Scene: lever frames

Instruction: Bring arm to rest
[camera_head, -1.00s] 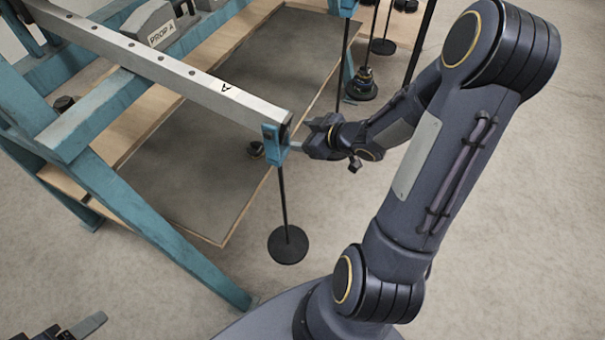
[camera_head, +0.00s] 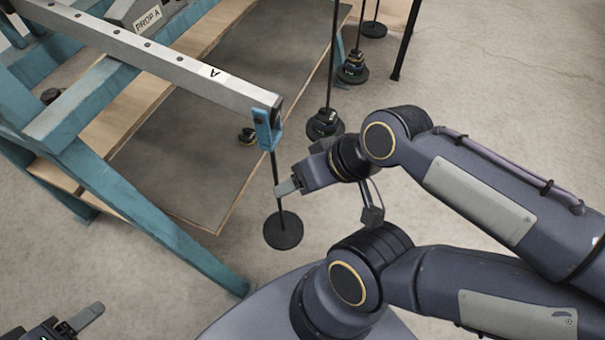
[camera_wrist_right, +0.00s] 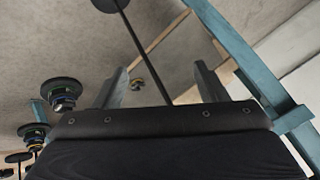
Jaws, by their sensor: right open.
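My right gripper (camera_head: 289,186) is in the middle of the head view, close to the hanging rod with a black disc (camera_head: 283,230) at its foot. In the right wrist view its two fingers (camera_wrist_right: 161,88) stand wide apart, with the rod showing between and beyond them; I cannot tell whether it touches. The right arm is folded in from the right. My left gripper (camera_head: 84,320) shows only partly at the bottom left corner, and its jaw state is unclear. The grey lever beam marked A (camera_head: 150,50) ends in a blue hanger (camera_head: 266,128) that holds the rod.
A blue frame (camera_head: 150,225) with a wood-edged dark panel (camera_head: 185,150) stands at the left. A block labelled PROP A (camera_head: 135,14) sits at the beam's back. Rods with stacked weights (camera_head: 325,122) hang behind my gripper. Bare floor (camera_head: 500,80) lies at the upper right.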

